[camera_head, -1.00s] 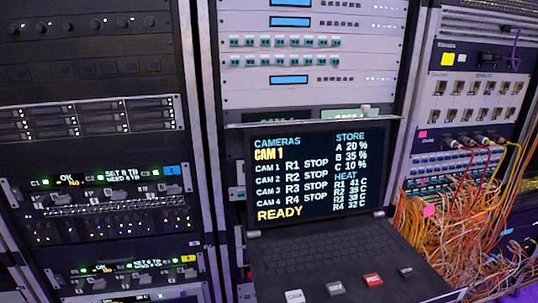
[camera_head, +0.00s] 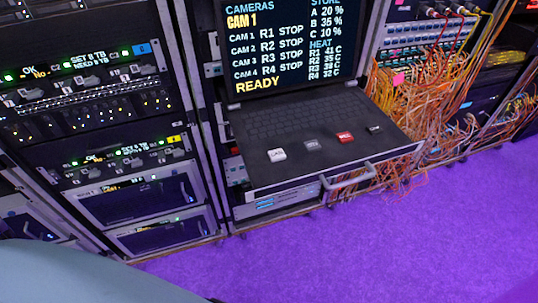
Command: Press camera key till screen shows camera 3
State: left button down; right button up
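The screen (camera_head: 283,45) stands upright at the back of a pull-out console and shows "CAM 1" in yellow, with "READY" below. Its list gives CAM 1 to CAM 4 as R1 to R4, all STOP. The top of the screen is cut off by the picture edge. On the front of the keyboard tray (camera_head: 300,168) sit a white key (camera_head: 277,154), a grey key (camera_head: 312,144), a red key (camera_head: 345,137) and a small dark key (camera_head: 375,128). Their labels are too small to read surely. Neither gripper is in view.
A rack with lit units (camera_head: 110,150) stands left of the console. Orange cables (camera_head: 420,95) hang in a tangle to the right of it. A metal handle (camera_head: 348,178) juts from the tray's front edge. The purple floor (camera_head: 400,235) in front is clear.

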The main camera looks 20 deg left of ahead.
aim_at(277, 155)
jog(key=k, duration=1.15)
jog(key=u, duration=0.6)
jog(key=i, duration=1.35)
jog(key=z, duration=0.85)
